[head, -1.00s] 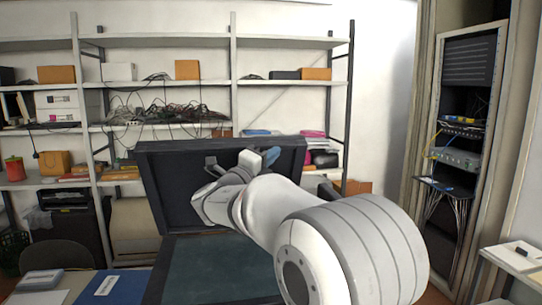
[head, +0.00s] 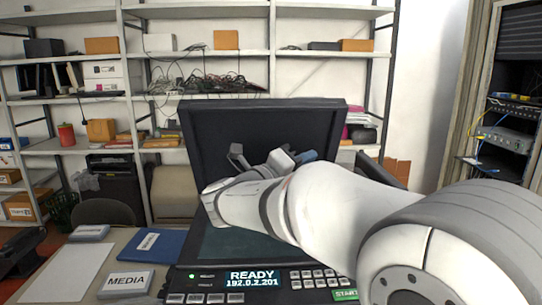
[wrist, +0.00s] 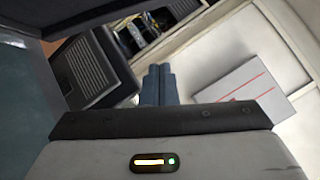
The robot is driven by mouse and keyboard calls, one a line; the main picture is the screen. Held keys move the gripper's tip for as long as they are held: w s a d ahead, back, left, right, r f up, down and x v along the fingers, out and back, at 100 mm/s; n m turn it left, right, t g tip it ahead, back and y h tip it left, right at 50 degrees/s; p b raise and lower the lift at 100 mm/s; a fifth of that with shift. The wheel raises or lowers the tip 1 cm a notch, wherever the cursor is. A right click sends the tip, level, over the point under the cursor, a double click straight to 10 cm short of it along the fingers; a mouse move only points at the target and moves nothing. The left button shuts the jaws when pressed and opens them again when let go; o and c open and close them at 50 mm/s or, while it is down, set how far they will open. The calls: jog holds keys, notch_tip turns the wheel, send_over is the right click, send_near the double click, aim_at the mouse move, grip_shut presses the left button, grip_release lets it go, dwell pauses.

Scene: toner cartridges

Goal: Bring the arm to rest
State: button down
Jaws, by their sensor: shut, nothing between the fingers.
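My gripper (wrist: 158,84) shows in the wrist view with its two blue-grey fingers side by side, shut and empty. In the head view, my gripper (head: 308,156) is small and partly hidden behind my white arm, in front of the raised dark lid of the printer (head: 225,120). My arm reaches across the printer from the lower right. The printer's flat dark glass bed (head: 225,243) lies below my wrist. Its front panel reads READY (head: 252,277).
A table at the left bears a MEDIA block (head: 127,281), a blue folder (head: 155,246) and paper. Tall shelves (head: 200,55) with boxes and cables stand behind. A network rack (head: 512,110) stands at the right. A white box with red lines (wrist: 235,85) shows in the wrist view.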

jog(key=s+d+f+m+g+y, duration=0.7)
jog(key=s+d+f+m, duration=0.4)
jog(key=s+f+m, duration=0.5)
jog(key=s+a+f+m+g+y, duration=0.1)
jog(key=s+a+f+m+y, duration=0.2)
jog(key=m, duration=0.8)
jog(key=s+a+f+m+y, duration=0.4)
jog(key=s+f+m+y, duration=0.1)
jog(key=m, duration=0.6)
jog(key=shift+s+f+g, duration=0.4)
jog(key=shift+s+f, duration=0.25)
jog(key=shift+s, duration=0.1)
